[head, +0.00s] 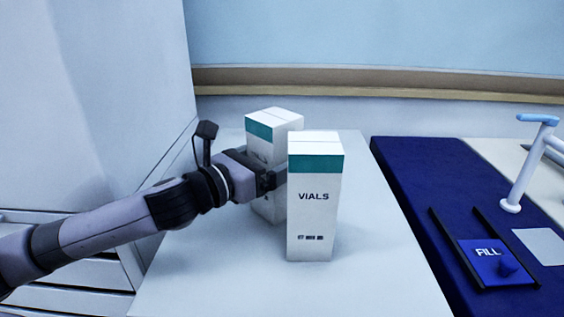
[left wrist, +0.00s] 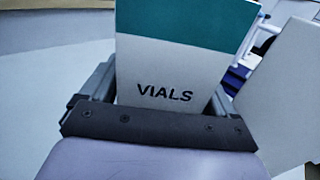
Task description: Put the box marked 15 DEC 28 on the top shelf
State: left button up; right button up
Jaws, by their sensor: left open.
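Two tall white boxes with teal bands stand upright on a white table. The front box (head: 315,215) is marked VIALS, with a small date line too blurred to read surely. The rear box (head: 275,118) stands behind it to the left, partly hidden by my left arm and the front box; its date is hidden. My left gripper (head: 272,180) is open at the rear box, one finger near the gap between the boxes. In the left wrist view, a box marked VIALS (left wrist: 170,70) lies between the open fingers (left wrist: 160,100). I cannot tell whether they touch it. No shelf is recognisable.
A plain white surface, probably the front box's side (left wrist: 285,90), is close to the right finger in the left wrist view. A blue mat (head: 405,180) with a FILL tray (head: 490,270) and a white stand (head: 525,170) is at right. The table's front (head: 220,270) is clear.

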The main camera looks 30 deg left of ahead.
pick_arm(q)
jog(key=shift+w+d, duration=0.15)
jog(key=shift+w, duration=0.1)
pick_arm(e)
jog(key=shift+w, duration=0.35)
pick_arm(q)
jog(key=shift+s, duration=0.1)
jog(key=shift+r, duration=0.1)
jog(key=c, duration=1)
pick_arm(e)
jog(key=shift+s+d+f, duration=0.1)
jog(key=shift+s, duration=0.2)
